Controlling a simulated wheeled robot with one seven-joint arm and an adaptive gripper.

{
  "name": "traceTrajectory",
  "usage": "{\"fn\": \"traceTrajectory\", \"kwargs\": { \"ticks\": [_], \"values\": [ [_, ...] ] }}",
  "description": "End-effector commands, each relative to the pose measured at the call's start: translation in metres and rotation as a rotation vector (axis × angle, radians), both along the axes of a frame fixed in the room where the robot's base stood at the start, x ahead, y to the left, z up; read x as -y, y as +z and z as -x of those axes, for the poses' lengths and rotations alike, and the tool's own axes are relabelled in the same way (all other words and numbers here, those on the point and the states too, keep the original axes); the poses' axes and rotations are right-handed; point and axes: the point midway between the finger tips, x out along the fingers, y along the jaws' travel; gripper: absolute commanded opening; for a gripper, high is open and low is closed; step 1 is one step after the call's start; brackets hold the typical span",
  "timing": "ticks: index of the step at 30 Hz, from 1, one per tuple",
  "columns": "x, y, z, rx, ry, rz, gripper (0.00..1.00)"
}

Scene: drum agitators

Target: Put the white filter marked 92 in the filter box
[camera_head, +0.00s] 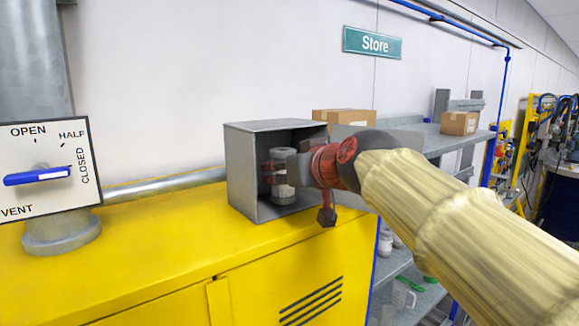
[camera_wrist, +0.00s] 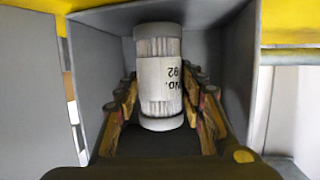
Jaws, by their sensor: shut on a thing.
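The white filter (camera_wrist: 160,95) is a ribbed cylinder whose label reads "No. 92", upside down in the wrist view. It also shows in the head view (camera_head: 284,183), upright inside the grey filter box (camera_head: 242,170). The box is open at its front and stands on the yellow cabinet; its inner walls (camera_wrist: 100,52) surround the filter in the wrist view. My gripper (camera_head: 277,175) reaches in through the opening and is shut on the filter, with one finger on either side (camera_wrist: 162,110). Whether the filter's base touches the box floor is hard to tell.
A vent lever plate (camera_head: 45,175) and grey pipe stand at far left. Cardboard boxes (camera_head: 458,123) sit on the grey shelf at right, below a Store sign (camera_head: 372,43).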

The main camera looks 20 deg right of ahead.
Motion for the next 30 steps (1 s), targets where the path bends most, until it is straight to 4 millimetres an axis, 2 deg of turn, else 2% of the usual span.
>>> {"fn": "traceTrajectory", "kwargs": {
  "ticks": [8, 13, 27, 28, 30],
  "values": [
    [-0.006, 0.001, -0.018, 0.001, 0.000, 0.000, 0.14],
    [-0.006, -0.009, -0.017, 0.001, 0.000, 0.000, 0.14],
    [-0.006, -0.009, -0.017, 0.001, 0.000, 0.000, 0.14],
    [-0.006, -0.009, -0.017, 0.001, 0.000, 0.000, 0.41],
    [-0.006, -0.009, -0.017, 0.001, 0.000, 0.000, 0.44]
  ]
}}
